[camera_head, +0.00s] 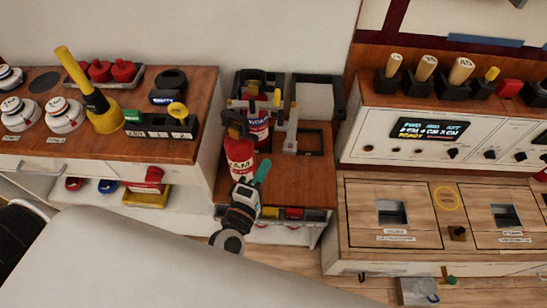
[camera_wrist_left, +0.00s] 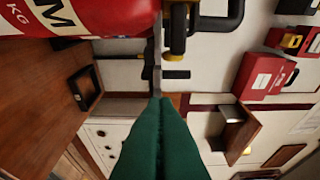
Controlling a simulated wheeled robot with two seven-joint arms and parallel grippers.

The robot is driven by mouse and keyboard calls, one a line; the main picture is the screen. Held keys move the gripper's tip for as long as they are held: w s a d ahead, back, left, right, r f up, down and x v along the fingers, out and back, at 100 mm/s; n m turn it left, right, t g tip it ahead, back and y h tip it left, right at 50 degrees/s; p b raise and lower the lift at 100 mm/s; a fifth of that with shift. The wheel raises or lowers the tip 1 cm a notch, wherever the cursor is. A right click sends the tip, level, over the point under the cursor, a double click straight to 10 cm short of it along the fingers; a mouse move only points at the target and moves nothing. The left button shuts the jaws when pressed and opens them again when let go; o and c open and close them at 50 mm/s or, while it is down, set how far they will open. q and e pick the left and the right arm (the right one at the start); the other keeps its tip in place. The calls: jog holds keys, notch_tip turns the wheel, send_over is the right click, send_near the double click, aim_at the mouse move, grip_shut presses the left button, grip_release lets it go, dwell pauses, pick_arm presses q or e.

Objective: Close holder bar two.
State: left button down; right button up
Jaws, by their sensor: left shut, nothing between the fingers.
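Two red extinguishers stand on the middle wooden cabinet: a front one (camera_head: 240,157) and one behind it (camera_head: 258,124). Black holder frames rise behind them, a left one (camera_head: 245,78) and a right one (camera_head: 338,97). A pale grey bar (camera_head: 292,130) stands out beside the rear extinguisher; I cannot read which number it bears. My left gripper (camera_head: 262,172) has green fingers, shut and empty, just right of the front extinguisher. In the left wrist view the fingers (camera_wrist_left: 158,135) point toward a grey bar (camera_wrist_left: 157,55), below the red extinguisher (camera_wrist_left: 85,15). Contact is unclear. My right gripper is not in view.
A black square frame (camera_head: 309,142) lies on the cabinet top at right. The left counter holds a yellow plunger-like tool (camera_head: 100,110) and red items (camera_head: 122,70). A control panel (camera_head: 430,130) and wooden drawers (camera_head: 395,215) stand at right.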

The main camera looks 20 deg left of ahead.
aim_at(283, 130)
pick_arm(q)
jog(key=w, duration=0.4)
jog(key=w+p, duration=0.1)
jog(key=w, duration=0.3)
jog(key=shift+w+d, duration=0.2)
jog(key=shift+w, duration=0.15)
